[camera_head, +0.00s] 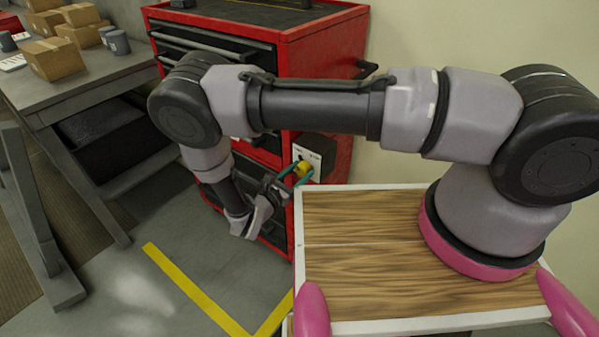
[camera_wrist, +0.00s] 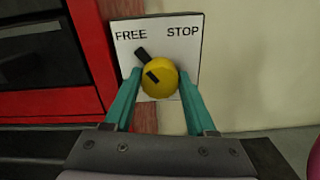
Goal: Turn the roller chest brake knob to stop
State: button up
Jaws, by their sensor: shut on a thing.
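The yellow brake knob (camera_wrist: 159,79) sits on a white plate (camera_wrist: 187,54) marked FREE at left and STOP at right. Its black pointer leans up and left, toward FREE. My gripper (camera_wrist: 158,92) has its two teal fingers on either side of the knob and is shut on it. In the head view the knob (camera_head: 304,168) shows on the plate (camera_head: 311,157) on the side of the red roller chest (camera_head: 327,58), with my gripper (camera_head: 292,174) reaching it from the left. The far faces of the knob are hidden.
A grey workbench (camera_head: 84,85) with cardboard boxes (camera_head: 53,58) stands at the left. A side handle (camera_head: 367,69) juts from the chest above my arm. Yellow tape (camera_head: 196,292) marks the open floor. A beige wall (camera_head: 450,35) is close at the right.

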jog(key=m, duration=1.2)
jog(key=shift+w+a+r+m, duration=0.1)
jog(key=shift+m, duration=2)
jog(key=shift+r, duration=0.1)
jog(key=o, duration=1.1)
jog(key=shift+c, duration=0.2)
jog(key=o, duration=0.3)
